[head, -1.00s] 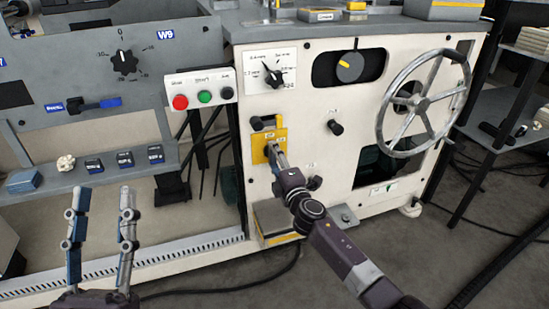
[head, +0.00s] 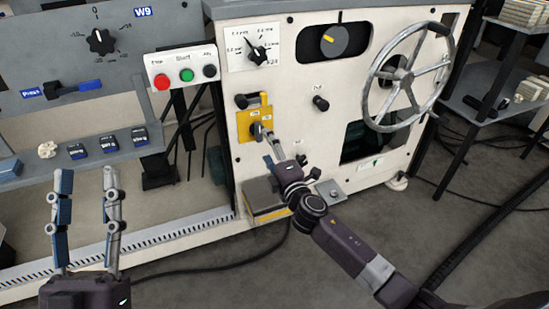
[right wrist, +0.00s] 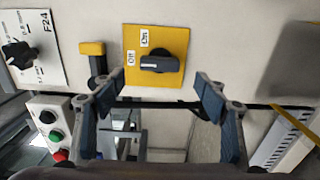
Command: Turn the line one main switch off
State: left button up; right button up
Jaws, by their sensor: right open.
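The main switch is a dark rotary knob (right wrist: 160,63) on a yellow plate (right wrist: 175,37) marked On and Off. In the right wrist view the knob lies crosswise, its light-marked left end close to the Off label. The yellow plate also shows in the head view (head: 244,129) on the cream machine front. My right gripper (right wrist: 160,82) is open and empty, its fingers apart either side of the knob's line and short of it. In the head view the right gripper (head: 266,144) partly overlaps the plate's lower edge. My left gripper (head: 83,175) is open and empty, far left.
A button box (head: 183,75) with red, green and black buttons is left of the plate. A large handwheel (head: 405,78) and a small black knob (head: 320,103) are to the right. A yellow-edged box (head: 264,201) stands below. A black-and-yellow handle (right wrist: 95,62) adjoins the plate.

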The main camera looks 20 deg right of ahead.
jog(key=s, duration=0.5)
jog(key=shift+s+d, duration=0.1)
jog(key=shift+s, duration=0.05)
